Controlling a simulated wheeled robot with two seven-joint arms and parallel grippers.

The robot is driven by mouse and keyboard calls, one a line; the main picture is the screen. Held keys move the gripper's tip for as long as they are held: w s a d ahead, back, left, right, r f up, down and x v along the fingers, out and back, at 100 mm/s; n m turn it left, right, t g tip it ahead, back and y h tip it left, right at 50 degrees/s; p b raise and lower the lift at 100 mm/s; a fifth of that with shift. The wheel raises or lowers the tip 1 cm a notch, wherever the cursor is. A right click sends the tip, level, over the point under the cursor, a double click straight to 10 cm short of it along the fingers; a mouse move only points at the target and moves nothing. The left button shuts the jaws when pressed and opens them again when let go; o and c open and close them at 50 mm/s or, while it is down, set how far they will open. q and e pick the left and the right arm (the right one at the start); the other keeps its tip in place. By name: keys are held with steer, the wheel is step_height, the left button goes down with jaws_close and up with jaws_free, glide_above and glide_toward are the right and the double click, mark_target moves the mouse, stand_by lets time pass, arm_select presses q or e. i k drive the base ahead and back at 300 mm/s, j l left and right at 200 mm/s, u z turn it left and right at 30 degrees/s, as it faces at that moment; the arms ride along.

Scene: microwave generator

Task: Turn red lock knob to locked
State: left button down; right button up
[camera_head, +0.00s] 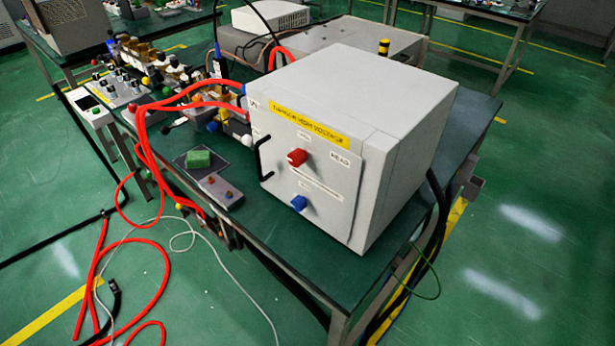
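The red lock knob (297,157) sits on the front door of the white microwave generator box (370,110), in its upper middle part. A blue knob (299,203) is on the same door below it. A black handle (263,158) is at the door's left edge. A yellow label strip (310,127) runs along the top of the front. The red knob's exact angle is too small to tell. Neither of my grippers shows in the head view.
The box stands on a dark green table (300,262). A grey plate with small knobs (220,189) and a green block (198,158) lie left of it. Red hoses (147,150) run from behind the box to the floor. The floor in front and right is mostly clear.

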mark_target(298, 156)
steer(key=i+j+z, duration=0.1)
steer(key=j, duration=2.15)
steer(key=i+z, duration=0.05)
